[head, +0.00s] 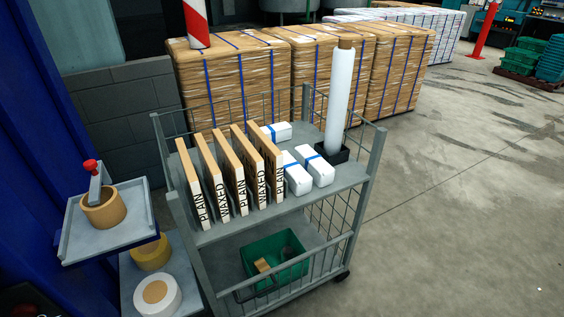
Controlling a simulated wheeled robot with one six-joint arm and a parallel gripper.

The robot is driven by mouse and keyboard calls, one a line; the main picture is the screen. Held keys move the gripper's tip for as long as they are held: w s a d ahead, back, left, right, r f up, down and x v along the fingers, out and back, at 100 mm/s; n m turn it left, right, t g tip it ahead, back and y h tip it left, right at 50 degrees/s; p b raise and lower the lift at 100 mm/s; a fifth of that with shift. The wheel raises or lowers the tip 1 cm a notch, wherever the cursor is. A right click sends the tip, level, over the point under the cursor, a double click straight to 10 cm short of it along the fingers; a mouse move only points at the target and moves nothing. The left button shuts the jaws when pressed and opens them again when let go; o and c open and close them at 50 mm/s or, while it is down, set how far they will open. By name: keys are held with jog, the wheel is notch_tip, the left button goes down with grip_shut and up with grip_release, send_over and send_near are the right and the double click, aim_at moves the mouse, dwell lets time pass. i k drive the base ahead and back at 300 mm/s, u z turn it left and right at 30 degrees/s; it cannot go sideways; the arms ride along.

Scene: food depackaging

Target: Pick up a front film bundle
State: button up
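Three white bundles with blue bands lie on the top shelf of a grey wire-sided cart. Two are in front, side by side: the front left bundle (298,181) and the front right bundle (319,171). The left one is partly hidden by an upright board. A third bundle (281,130) lies further back. My gripper is not in view.
Several upright boards (201,185) labelled PLAIN or WAXED stand left of the bundles. A tall white roll (340,100) stands in a black base (335,153) behind them. The cart's top shelf (240,225) has corner posts (371,160). A green crate (300,266) sits below. Open floor (460,220) lies right.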

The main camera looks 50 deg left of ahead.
aim_at(301, 182)
jog(key=u, duration=0.7)
jog(key=i, duration=1.05)
jog(key=u, duration=1.05)
jog(key=i, duration=0.3)
jog(key=u, duration=0.15)
